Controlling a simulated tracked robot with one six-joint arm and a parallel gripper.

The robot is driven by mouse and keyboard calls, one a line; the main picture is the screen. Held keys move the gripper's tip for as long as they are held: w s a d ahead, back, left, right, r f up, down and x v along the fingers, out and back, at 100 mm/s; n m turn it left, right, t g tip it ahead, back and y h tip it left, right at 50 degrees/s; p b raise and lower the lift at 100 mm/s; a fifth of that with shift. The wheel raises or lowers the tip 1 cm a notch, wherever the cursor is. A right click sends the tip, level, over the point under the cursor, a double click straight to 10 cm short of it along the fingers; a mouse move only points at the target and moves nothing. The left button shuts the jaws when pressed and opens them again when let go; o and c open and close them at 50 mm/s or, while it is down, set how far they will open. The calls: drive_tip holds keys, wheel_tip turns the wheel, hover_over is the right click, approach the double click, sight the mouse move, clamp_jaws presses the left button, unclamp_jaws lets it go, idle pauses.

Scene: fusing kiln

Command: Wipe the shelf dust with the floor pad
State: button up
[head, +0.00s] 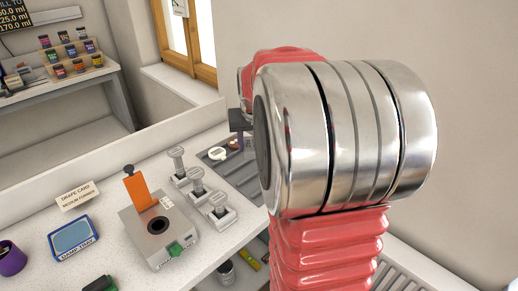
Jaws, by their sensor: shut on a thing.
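My gripper (239,125) shows only as a small dark part at the left edge of my red and silver arm, above the far right of the white counter (110,190). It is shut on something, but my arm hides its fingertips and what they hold. I cannot make out a floor pad or any shelf dust in the head view. A blue tray (74,238) labelled "DAMP TRAY" lies at the left of the counter, clear of my gripper.
A grey box (160,238) with an upright orange plate (140,192) stands mid-counter. Several grey knobbed posts (197,182) stand beside it. A dark grey tray (217,160) lies behind them. A purple cup (11,260) is far left. Shelved jars (72,57) stand behind.

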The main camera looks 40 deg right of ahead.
drive_tip(key=w+a+r, duration=0.3)
drive_tip(key=w+a, duration=0.9)
drive_tip(key=a, duration=0.2)
drive_tip(key=w+a+n+y, duration=0.1)
drive_tip(key=w+a+n, duration=0.2)
drive_tip(key=a, duration=1.3)
drive_tip(key=shift+w+a+f+t, duration=0.35)
drive_tip(key=shift+w+f+t, duration=0.05)
drive_tip(key=shift+w, duration=0.35)
